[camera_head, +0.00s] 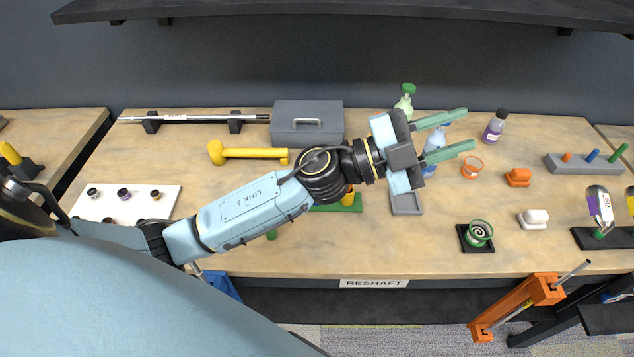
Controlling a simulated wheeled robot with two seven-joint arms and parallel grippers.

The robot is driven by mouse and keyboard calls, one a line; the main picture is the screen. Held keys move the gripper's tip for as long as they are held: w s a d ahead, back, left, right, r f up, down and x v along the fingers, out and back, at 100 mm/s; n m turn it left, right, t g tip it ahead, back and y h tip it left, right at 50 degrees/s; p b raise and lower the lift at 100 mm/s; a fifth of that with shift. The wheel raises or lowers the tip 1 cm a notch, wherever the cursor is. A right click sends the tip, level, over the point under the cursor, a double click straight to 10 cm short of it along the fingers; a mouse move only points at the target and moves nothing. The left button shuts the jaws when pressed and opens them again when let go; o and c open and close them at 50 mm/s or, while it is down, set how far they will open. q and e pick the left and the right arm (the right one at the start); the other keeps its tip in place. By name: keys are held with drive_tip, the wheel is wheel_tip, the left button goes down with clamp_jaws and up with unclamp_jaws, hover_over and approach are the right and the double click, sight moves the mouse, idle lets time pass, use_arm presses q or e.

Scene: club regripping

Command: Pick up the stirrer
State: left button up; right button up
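I cannot make out with certainty which thing is the stirrer. Thin upright sticks in orange, blue (592,155) and green stand in a grey holder (570,168) at the right of the bench. My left gripper (470,130) points right above the back middle of the bench. Its two green fingers are apart with nothing between them, so it is open. It partly covers a blue bottle (434,150) and a green bottle (405,103). An orange cup (472,168) is just below the fingertips in the picture. My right gripper is not in view.
A green cup (480,232) stands on a dark mat. An orange block (517,177), a white block (534,219) and a purple-labelled bottle (494,127) are nearby. A grey toolbox (300,120), yellow mallet (250,153) and racked shaft (190,118) lie left. A shelf (330,8) overhangs.

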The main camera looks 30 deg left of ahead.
use_arm(q)
wheel_tip(320, 180, down, 8)
drive_tip(key=s+f+m+g+y, duration=0.15)
drive_tip(key=m+g+y, duration=0.35)
drive_tip(key=m+g, duration=0.65)
drive_tip(key=w+a+n+y, duration=0.1)
drive_tip(key=a+y, duration=0.3)
drive_tip(key=a, duration=0.3)
drive_tip(key=w+a+f+n+g+y, duration=0.1)
drive_tip(key=a+y, duration=0.3)
drive_tip(key=a, duration=0.4)
drive_tip(key=w+a+n+g+y, duration=0.1)
drive_tip(key=a+y, duration=0.3)
drive_tip(key=a, duration=0.4)
drive_tip(key=shift+w+f+n, duration=0.15)
drive_tip(key=shift+f+n, duration=0.1)
drive_tip(key=shift+f, duration=0.15)
wheel_tip(320, 180, down, 8)
drive_tip(key=shift+r+p, duration=0.25)
drive_tip(key=shift+p, duration=0.2)
wheel_tip(320, 180, down, 5)
drive_tip(key=shift+w+a+f+p, duration=0.1)
drive_tip(key=shift+a+f+p, duration=0.05)
drive_tip(key=shift+p, duration=0.3)
clamp_jaws()
